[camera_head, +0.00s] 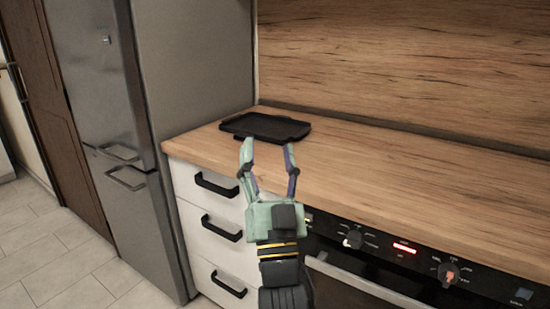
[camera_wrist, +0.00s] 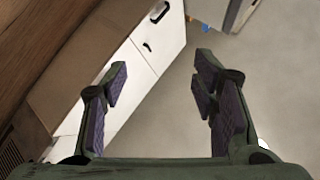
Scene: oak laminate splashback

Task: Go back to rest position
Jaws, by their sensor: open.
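My gripper (camera_head: 267,146) is green with purple finger pads. In the head view it is in front of the counter, its fingers pointing up towards the counter's left part. The fingers are spread apart with nothing between them. In the wrist view my gripper (camera_wrist: 161,80) is also open and empty, with pale floor and white drawer fronts beyond it. A black tray (camera_head: 265,127) lies flat on the counter near the fridge, just beyond the fingertips in the head view. I cannot tell how far the fingers are from it in depth.
The wooden counter (camera_head: 400,180) is bare right of the tray. A grey fridge (camera_head: 105,90) stands at the left. White drawers (camera_head: 215,225) with black handles and a black oven panel (camera_head: 400,250) with knobs form the counter's front. Tiled floor (camera_head: 60,255) is clear at the lower left.

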